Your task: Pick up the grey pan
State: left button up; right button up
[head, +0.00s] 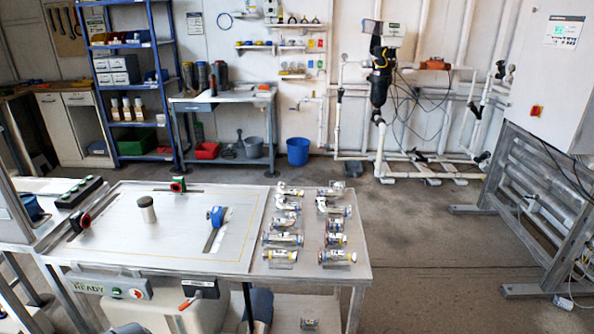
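No thing is clearly recognisable as the grey pan. Far back, on the low shelf of the rear workbench (220,97), a grey bucket-like container (253,147) stands to the right of a small dark object (228,151), too small to make out. A thin upright handle shows between them. A red basin (206,151) sits to their left. I cannot tell whether either the grey container or the dark object is the pan. Neither of my grippers is in view.
A near table (350,272) holds a pale panel (115,225), a grey cylinder (147,209), clamps and several pipe fittings. A blue bucket (298,151) stands on the floor behind. Blue shelving (171,75) is at the back left. Open floor (430,225) lies right of the table.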

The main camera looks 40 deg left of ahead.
aim_at(353, 168)
jog(key=u, duration=1.1)
jog(key=i+l+z, duration=0.8)
jog(key=l+z, duration=0.15)
jog(key=i+l+z, duration=0.25)
jog(key=i+z, duration=0.2)
jog(key=i+u, duration=0.25)
jog(key=i, duration=0.2)
jog(key=i+l+u, duration=0.25)
jog(key=i, duration=0.15)
jog(key=i+j+u, duration=0.2)
jog(key=i+u, duration=0.55)
jog(key=i, duration=0.2)
jog(key=i+u, duration=0.6)
jog(key=i, duration=0.35)
jog(key=i+u, duration=0.2)
jog(key=i, duration=0.35)
jog(key=i+l+u, duration=0.2)
jog(key=i, duration=0.3)
jog(key=i+l+u, duration=0.2)
jog(key=i, duration=0.35)
jog(key=i+j, duration=0.1)
jog(key=i, duration=0.45)
jog(key=i+j+u, duration=0.15)
jog(key=i, duration=0.4)
jog(key=i+j+z, duration=0.1)
jog(key=i+z, duration=0.35)
jog(key=i+j+z, duration=0.3)
jog(key=i+z, duration=0.15)
jog(key=i+j+z, duration=0.45)
